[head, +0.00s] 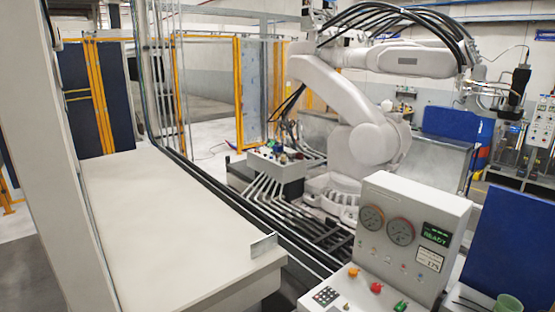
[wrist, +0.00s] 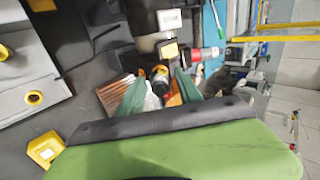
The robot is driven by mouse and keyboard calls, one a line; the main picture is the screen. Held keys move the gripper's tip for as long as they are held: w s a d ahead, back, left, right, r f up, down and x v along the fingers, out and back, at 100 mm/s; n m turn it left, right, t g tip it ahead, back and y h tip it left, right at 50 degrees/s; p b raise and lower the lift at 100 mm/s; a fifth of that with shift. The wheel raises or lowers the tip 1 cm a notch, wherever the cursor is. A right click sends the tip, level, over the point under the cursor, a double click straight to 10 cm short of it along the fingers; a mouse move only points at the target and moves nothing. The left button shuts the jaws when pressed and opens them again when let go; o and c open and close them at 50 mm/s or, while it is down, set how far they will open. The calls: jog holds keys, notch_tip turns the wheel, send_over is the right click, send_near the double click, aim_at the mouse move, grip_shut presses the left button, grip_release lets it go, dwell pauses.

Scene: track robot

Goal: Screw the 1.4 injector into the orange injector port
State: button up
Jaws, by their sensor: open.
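My gripper (wrist: 160,90) shows in the wrist view as two green fingers, spread apart, beyond a wide green body. Between and behind the fingers is a small yellow-and-black part (wrist: 160,77), with an orange piece (wrist: 174,98) near the right finger. I see no contact with either finger. I cannot tell whether one of these is the 1.4 injector or the orange injector port. No label naming the injector is readable, and the green body hides what lies below. The head view shows neither my gripper nor a clear injector or port.
In the wrist view, a grey block with a yellow ring (wrist: 35,98) is at left, a yellow block (wrist: 45,149) lower left, a red-ended tool (wrist: 205,54) right.

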jog(key=n, duration=0.4)
jog(key=shift+n, duration=0.4)
jog(key=n, duration=0.3)
jog(key=shift+n, duration=0.3)
jog(key=n, duration=0.3)
jog(key=shift+n, duration=0.3)
jog(key=shift+n, duration=0.3)
jog(key=n, duration=0.5)
jog(key=shift+n, duration=0.4)
jog(key=n, duration=0.3)
jog(key=shift+n, duration=1.2)
